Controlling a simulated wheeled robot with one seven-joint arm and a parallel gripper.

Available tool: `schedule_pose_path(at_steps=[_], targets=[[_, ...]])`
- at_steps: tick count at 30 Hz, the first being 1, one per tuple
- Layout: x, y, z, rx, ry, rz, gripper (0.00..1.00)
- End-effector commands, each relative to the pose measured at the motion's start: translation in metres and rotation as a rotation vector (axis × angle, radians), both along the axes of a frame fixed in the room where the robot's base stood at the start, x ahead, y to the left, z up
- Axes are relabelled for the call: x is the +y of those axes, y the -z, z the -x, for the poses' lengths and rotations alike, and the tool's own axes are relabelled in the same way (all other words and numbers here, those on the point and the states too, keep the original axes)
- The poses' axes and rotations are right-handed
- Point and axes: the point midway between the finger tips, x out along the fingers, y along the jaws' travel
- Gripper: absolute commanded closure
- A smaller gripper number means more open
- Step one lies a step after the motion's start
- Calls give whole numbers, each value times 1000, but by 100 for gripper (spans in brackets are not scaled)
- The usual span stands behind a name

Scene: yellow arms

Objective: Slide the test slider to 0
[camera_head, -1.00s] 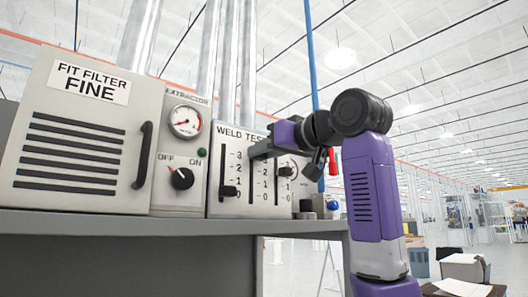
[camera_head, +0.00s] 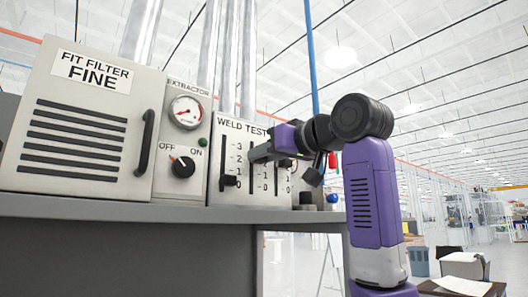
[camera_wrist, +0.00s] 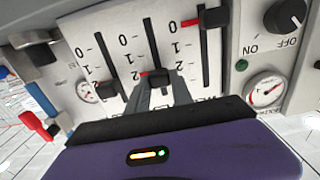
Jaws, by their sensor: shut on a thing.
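The weld test panel (camera_head: 222,150) stands on the shelf with three upright slots and numbered scales. My gripper (camera_head: 256,154) reaches in from the right and covers the middle slot's upper part. In the wrist view the panel appears upside down. There my gripper (camera_wrist: 156,92) is shut on the black middle slider knob (camera_wrist: 158,77), near the 2 mark. The left slider knob (camera_head: 230,181) sits at 0; it shows at the right in the wrist view (camera_wrist: 214,17). The right slider knob (camera_head: 286,163) is higher. I cannot read which slot is labelled test.
The extractor unit (camera_head: 199,144) with gauge and off/on dial (camera_head: 183,166) stands left of the panel, beside the fit filter box (camera_head: 60,130). A red-handled item (camera_wrist: 35,124) shows in the wrist view. The shelf edge (camera_head: 150,212) runs below.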

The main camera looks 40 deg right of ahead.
Motion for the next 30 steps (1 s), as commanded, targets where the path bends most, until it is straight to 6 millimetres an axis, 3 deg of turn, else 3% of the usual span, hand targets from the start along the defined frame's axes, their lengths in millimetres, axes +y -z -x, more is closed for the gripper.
schedule_pose_path(at_steps=[1,3,9,20,21,23,24,30], targets=[[0,17,0,-2,0,0,100],[0,32,0,-1,0,0,100],[0,63,0,-1,1,1,100],[0,67,0,6,0,0,100],[0,67,0,7,0,0,67],[0,67,0,6,0,0,55],[0,67,0,6,0,0,51],[0,65,0,2,0,0,51]])
